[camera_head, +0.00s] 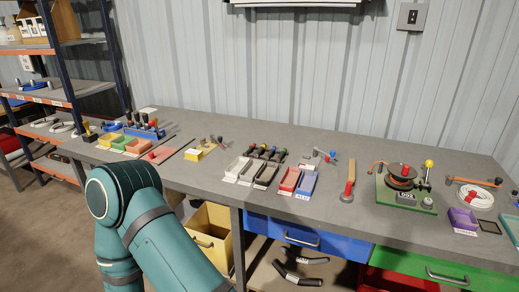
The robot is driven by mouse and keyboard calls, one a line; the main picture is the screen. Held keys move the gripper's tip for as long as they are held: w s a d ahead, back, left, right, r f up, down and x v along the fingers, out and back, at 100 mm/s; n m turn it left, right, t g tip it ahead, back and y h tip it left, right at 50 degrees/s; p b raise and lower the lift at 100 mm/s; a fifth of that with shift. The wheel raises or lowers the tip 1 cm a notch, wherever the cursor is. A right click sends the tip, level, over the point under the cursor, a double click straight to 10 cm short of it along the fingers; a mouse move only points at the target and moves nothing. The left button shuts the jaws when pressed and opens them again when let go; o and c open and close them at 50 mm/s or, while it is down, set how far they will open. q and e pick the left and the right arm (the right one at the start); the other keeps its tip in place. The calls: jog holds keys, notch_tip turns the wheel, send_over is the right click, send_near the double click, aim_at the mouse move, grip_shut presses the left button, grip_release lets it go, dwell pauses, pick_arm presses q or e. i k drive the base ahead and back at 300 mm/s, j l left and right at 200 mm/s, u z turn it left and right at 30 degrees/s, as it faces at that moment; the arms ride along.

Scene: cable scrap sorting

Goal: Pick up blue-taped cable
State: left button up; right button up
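I cannot make out a blue-taped cable for certain. Several short dark pieces with coloured ends (266,152) lie on the grey workbench (225,190), behind a row of small trays; their tape colours are too small to tell apart. Two black bent pieces (298,274) lie on the shelf under the bench. A teal arm of mine rises from the bottom left, in front of the bench's left part, and hides some of it. Neither of my grippers shows in the view.
A red tray (289,180) and a blue tray (307,184) stand mid-bench. A green board with a reel (402,178) and a purple tray (463,219) are at the right. A blue drawer (300,236) and a green drawer (428,268) are under the bench. Shelving (52,49) stands left.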

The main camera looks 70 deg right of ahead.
aim_at(271, 153)
jog(key=i+l+z, duration=0.5)
jog(key=l+z, duration=0.1)
jog(key=z, duration=0.3)
jog(key=i+l+z, duration=0.1)
jog(key=z, duration=0.3)
jog(key=i+z, duration=0.15)
jog(key=z, duration=0.25)
jog(key=i+z, duration=0.1)
jog(key=z, duration=0.3)
jog(key=i+z, duration=0.15)
jog(key=z, duration=0.25)
jog(key=k+j+u, duration=0.15)
jog(key=k+j, duration=0.15)
jog(key=k, duration=0.1)
